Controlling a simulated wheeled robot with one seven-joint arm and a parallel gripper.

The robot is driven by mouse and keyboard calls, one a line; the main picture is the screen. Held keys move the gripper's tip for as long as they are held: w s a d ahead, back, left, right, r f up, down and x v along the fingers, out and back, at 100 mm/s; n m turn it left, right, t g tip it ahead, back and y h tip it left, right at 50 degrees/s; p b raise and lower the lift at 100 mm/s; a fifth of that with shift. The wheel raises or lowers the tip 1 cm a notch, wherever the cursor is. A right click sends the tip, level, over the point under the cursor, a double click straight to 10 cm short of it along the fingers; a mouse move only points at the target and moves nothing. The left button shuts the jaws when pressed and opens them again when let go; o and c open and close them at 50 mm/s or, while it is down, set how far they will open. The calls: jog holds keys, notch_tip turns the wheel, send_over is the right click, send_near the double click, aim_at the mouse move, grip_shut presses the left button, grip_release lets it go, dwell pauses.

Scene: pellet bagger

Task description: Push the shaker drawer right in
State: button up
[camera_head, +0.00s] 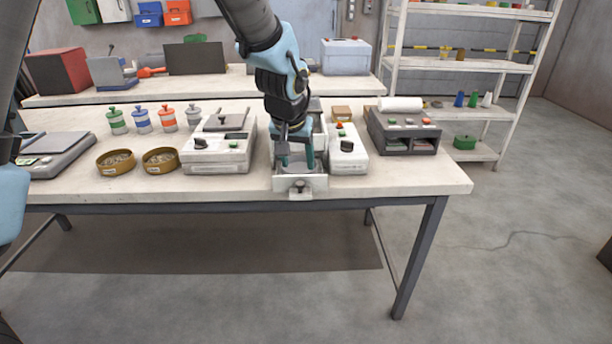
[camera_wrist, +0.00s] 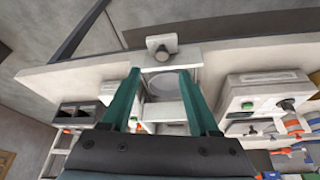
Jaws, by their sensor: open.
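The shaker drawer (camera_head: 316,186) stands pulled out, its pale front plate at the table's front edge with a dark knob (camera_head: 300,187) on it. In the wrist view the drawer front (camera_wrist: 186,56) and its knob (camera_wrist: 161,50) are at the top centre. My gripper (camera_head: 295,160) points down over the open drawer, behind the front plate. Its teal fingers (camera_wrist: 160,76) are apart with nothing held between them. A round pale recess or dish (camera_wrist: 172,84) shows in the drawer between the fingers. I cannot tell whether the fingertips touch the drawer. My arm hides the drawer's back.
A white control box (camera_head: 347,152) stands close right of the drawer, and a white scale-like unit (camera_head: 218,150) to its left. Two brass sieves (camera_head: 161,161) and several lidded jars (camera_head: 167,118) stand further left. A dark grey device (camera_head: 403,132) stands right. Floor in front is clear.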

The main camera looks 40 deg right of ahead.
aim_at(300, 183)
jog(key=p+x, duration=0.2)
jog(key=x, duration=0.6)
jog(key=shift+w+a, duration=0.1)
jog(key=shift+a, duration=0.05)
grip_shut()
dwell(1.2)
